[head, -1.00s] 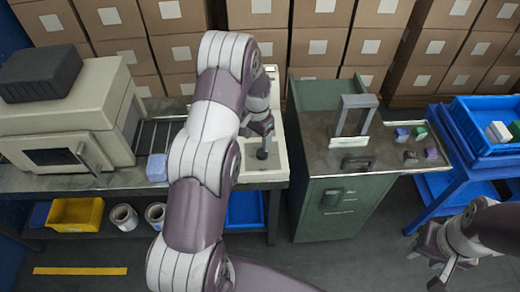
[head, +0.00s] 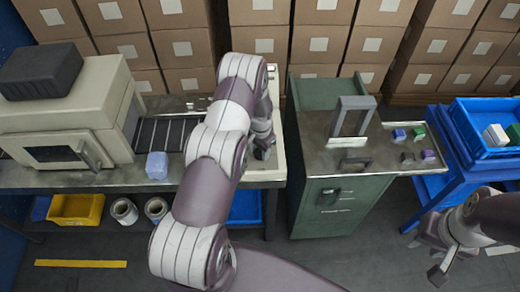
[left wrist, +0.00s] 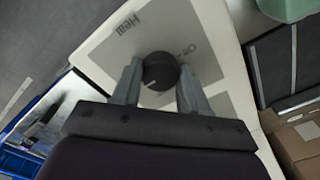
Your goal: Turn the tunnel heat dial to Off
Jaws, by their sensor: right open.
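The tunnel heat dial (left wrist: 160,71) is a round black knob on a grey panel (left wrist: 112,48) printed "Heat" and "Off" in the left wrist view. A short tick beside "Off" lies to the upper right of the knob. My left gripper (left wrist: 160,72) has one finger on each side of the dial, very close to it; whether the fingers press on it is unclear. In the head view my left gripper (head: 263,147) is down at the cream panel (head: 279,166) and largely hides the dial. My right gripper (head: 437,262) is open and empty at the lower right.
The cream tunnel machine (head: 70,115) and slatted conveyor (head: 160,134) stand left of my left arm, with a light blue block (head: 157,165) at the bench edge. A green cabinet (head: 340,205) with a metal handle frame stands right. Stacked cartons (head: 310,45) line the back.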

